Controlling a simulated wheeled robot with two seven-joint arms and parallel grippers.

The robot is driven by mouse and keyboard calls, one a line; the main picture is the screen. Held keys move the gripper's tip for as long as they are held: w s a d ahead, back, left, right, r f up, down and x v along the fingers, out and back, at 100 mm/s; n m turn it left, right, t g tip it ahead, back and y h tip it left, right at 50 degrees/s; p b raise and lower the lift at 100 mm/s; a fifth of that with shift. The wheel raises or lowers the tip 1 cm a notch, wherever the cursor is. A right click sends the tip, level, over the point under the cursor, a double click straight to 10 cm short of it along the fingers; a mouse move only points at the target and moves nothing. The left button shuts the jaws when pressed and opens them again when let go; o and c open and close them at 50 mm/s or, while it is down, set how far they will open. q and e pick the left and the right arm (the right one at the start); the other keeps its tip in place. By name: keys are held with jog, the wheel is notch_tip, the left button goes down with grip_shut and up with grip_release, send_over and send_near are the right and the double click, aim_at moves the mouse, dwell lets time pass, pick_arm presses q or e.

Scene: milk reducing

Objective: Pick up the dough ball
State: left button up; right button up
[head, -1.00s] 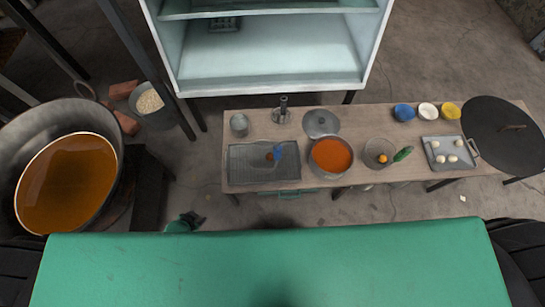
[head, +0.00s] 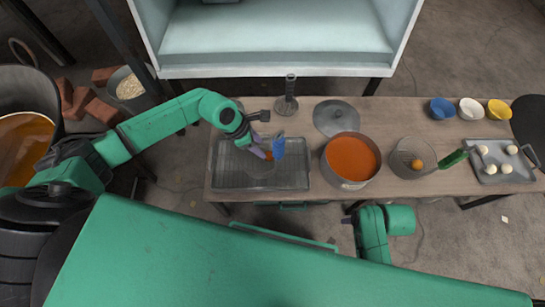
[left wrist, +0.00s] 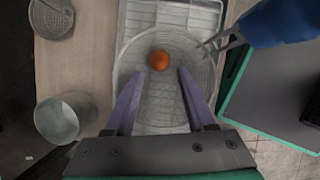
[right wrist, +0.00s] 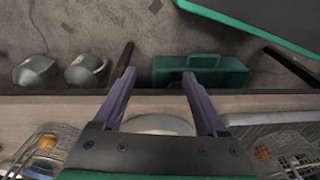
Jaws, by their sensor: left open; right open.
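An orange ball (head: 268,155) sits in a round, clear or wire container on the wire-rack tray (head: 225,176). In the left wrist view the orange ball (left wrist: 159,61) lies just beyond and between my open left fingertips (left wrist: 160,76). My left gripper (head: 263,146) is empty above the container; contact with the ball cannot be told. A blue-handled metal utensil (head: 278,147) leans in beside it. Several whitish balls (head: 506,168) lie on a metal tray (head: 488,178) at the right. My right gripper (right wrist: 159,75) is open and empty, low near the table's front edge.
A pot of orange liquid (head: 350,157) stands right of the rack tray. Further right are a wire basket (head: 402,150) with another orange ball, a green object (head: 453,158) and coloured bowls (head: 470,108). A lid (head: 336,117) and upright metal tool (head: 287,100) stand behind.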

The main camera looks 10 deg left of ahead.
aim_at(268, 153)
pick_arm(q)
jog(key=b+x, duration=0.2)
jog(key=x, duration=0.5)
jog(key=shift+a, duration=0.15)
jog(key=shift+f, duration=0.15)
jog(key=c, duration=0.5)
jog(key=shift+c, duration=0.3)
pick_arm(e)
jog(key=r, duration=0.5)
jog(key=shift+s+a+r, duration=0.2)
jog(key=shift+a+r, duration=0.05)
jog(key=shift+r, duration=0.1)
pick_arm(q)
jog(key=shift+r, duration=0.25)
notch_tip(268, 153, up, 7)
jog(key=p, duration=0.2)
jog(key=shift+w+p, duration=0.1)
jog(key=shift+p, duration=0.2)
notch_tip(268, 153, up, 13)
jog(key=p, duration=0.2)
jog(key=shift+f, duration=0.15)
pick_arm(e)
notch_tip(268, 153, down, 11)
jog(key=s+d, duration=0.1)
jog(key=shift+d, duration=0.3)
